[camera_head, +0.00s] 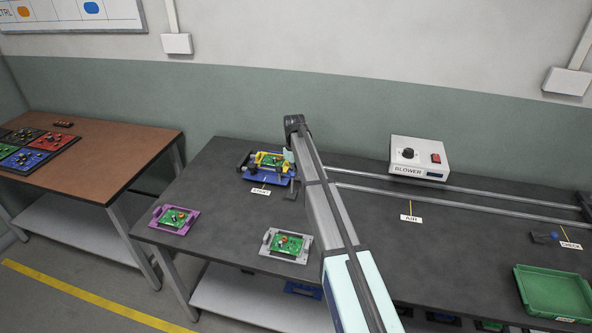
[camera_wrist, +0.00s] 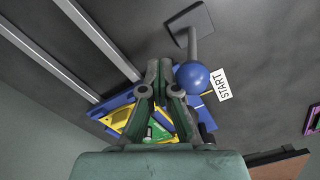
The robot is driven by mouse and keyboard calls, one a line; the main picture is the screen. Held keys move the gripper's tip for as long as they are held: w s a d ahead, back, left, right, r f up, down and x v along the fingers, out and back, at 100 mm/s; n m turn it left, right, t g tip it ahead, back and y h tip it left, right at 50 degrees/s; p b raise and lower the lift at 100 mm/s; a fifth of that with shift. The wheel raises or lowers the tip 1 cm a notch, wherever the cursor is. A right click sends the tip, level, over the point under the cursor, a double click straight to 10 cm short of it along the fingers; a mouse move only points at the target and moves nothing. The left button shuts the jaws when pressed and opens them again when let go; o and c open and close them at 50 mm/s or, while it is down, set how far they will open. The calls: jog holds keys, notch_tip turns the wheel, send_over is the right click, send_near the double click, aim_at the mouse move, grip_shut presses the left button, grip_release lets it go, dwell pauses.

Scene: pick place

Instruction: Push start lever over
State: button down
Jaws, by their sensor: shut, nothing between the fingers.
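The start lever has a blue ball knob (camera_wrist: 191,77) on a grey stem with a flat grey base (camera_wrist: 190,24). In the wrist view it stands just right of my fingertips, beside the white START label (camera_wrist: 221,84). My gripper (camera_wrist: 159,70) is shut and empty, with its tips close beside the ball; I cannot tell whether they touch it. In the head view my arm hides most of the lever and fingers. The START label (camera_head: 261,191) lies in front of a blue fixture (camera_head: 258,178) holding a yellow carrier with a green board (camera_head: 270,160).
Two rails (camera_head: 440,205) run along the dark table. A white BLOWER box (camera_head: 418,158) stands behind them. Purple (camera_head: 158,223) and grey (camera_head: 270,248) carriers with boards lie in front. A green tray (camera_head: 550,312) and another blue-knobbed lever (camera_head: 553,236) are at right.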

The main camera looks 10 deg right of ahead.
aim_at(292, 177)
jog(key=shift+s+a, duration=0.3)
jog(key=shift+s, duration=0.4)
jog(key=shift+s+a, duration=0.3)
jog(key=shift+s, duration=0.4)
jog(key=shift+w+r, duration=0.1)
jog(key=shift+r, duration=0.05)
jog(key=shift+w+d+r+p, duration=0.15)
jog(key=shift+r+p, duration=0.5)
jog(key=shift+r, duration=0.65)
jog(key=shift+w+r+p, duration=0.1)
jog(key=shift+r+p, duration=0.55)
jog(key=shift+r, duration=0.65)
jog(key=shift+w+d+r+p, duration=0.15)
jog(key=shift+r+p, duration=0.5)
jog(key=shift+r, duration=0.65)
jog(key=shift+a+f, duration=0.1)
